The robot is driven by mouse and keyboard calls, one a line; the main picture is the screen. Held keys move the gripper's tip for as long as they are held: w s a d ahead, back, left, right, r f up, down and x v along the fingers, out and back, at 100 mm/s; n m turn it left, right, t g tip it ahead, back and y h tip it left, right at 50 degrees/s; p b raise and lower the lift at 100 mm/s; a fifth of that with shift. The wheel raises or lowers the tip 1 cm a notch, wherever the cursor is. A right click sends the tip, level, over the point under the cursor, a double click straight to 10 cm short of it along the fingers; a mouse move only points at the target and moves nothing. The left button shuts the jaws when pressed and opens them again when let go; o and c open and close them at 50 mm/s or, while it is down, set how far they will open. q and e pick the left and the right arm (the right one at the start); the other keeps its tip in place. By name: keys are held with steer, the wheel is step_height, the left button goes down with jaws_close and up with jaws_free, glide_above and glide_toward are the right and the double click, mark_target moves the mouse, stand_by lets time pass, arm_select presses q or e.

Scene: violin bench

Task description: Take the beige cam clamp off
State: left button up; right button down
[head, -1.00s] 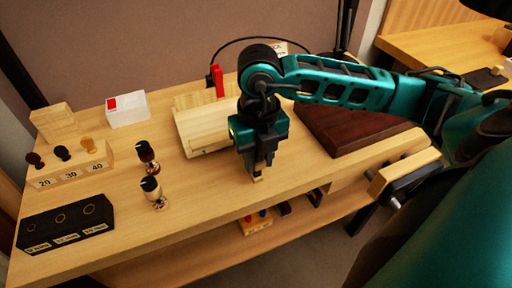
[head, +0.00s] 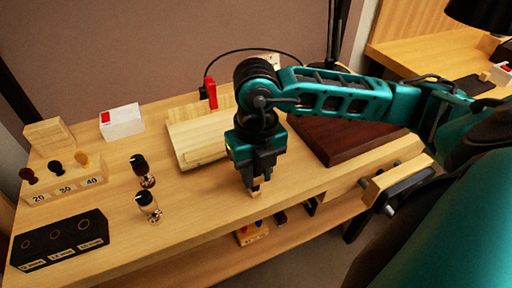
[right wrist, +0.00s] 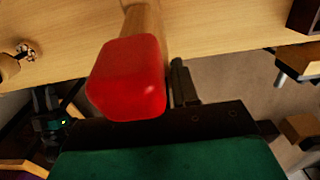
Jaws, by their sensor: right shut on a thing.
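My right gripper (head: 255,187) points down near the front edge of the bench and is shut on a small beige piece, which looks like the beige cam clamp (head: 256,193). Only its lower end shows below the fingers in the head view. The right wrist view shows a wooden bar (right wrist: 146,18) with a large rounded red end (right wrist: 127,78) close to the gripper. I cannot tell whether this bar is part of the held piece. My left gripper is not in the head view.
A pale wooden block (head: 192,141) with an upright red piece (head: 211,94) behind it lies left of the gripper. A dark red-brown board (head: 345,137) lies to the right. Two pegs (head: 148,206), a black holed block (head: 62,241) and a numbered rack (head: 65,186) stand left.

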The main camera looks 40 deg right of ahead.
steer(key=shift+r+p, duration=1.9)
steer(key=shift+r, duration=1.15)
